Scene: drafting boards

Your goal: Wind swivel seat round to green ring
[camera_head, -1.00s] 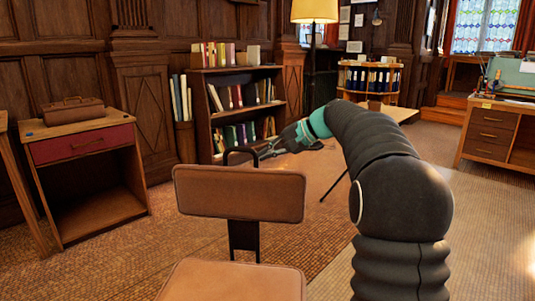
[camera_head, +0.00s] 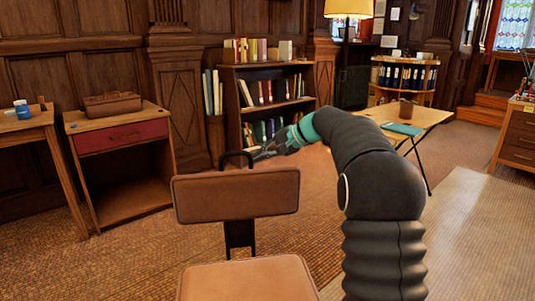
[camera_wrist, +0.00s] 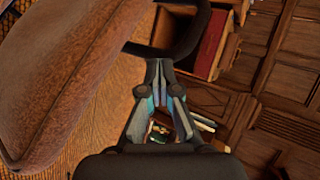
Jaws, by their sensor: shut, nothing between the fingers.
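The swivel seat stands in front of me, with a brown leather backrest (camera_head: 236,196) and a brown seat pad (camera_head: 248,280) cut off by the lower picture edge. A black loop handle (camera_head: 238,154) rises above the backrest. My gripper (camera_head: 258,155) is shut and empty, its tips close to the right side of the loop. In the wrist view, the backrest (camera_wrist: 65,75) fills the left, and the loop (camera_wrist: 192,42) passes just beyond my shut fingertips (camera_wrist: 158,66). I cannot tell whether they touch it. No green ring can be made out.
A cabinet with a red drawer (camera_head: 122,138) and a table (camera_head: 25,124) with a blue-and-white jar stand left. A bookcase (camera_head: 228,90) is behind my gripper. A light wooden table (camera_head: 428,117) stands behind my arm.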

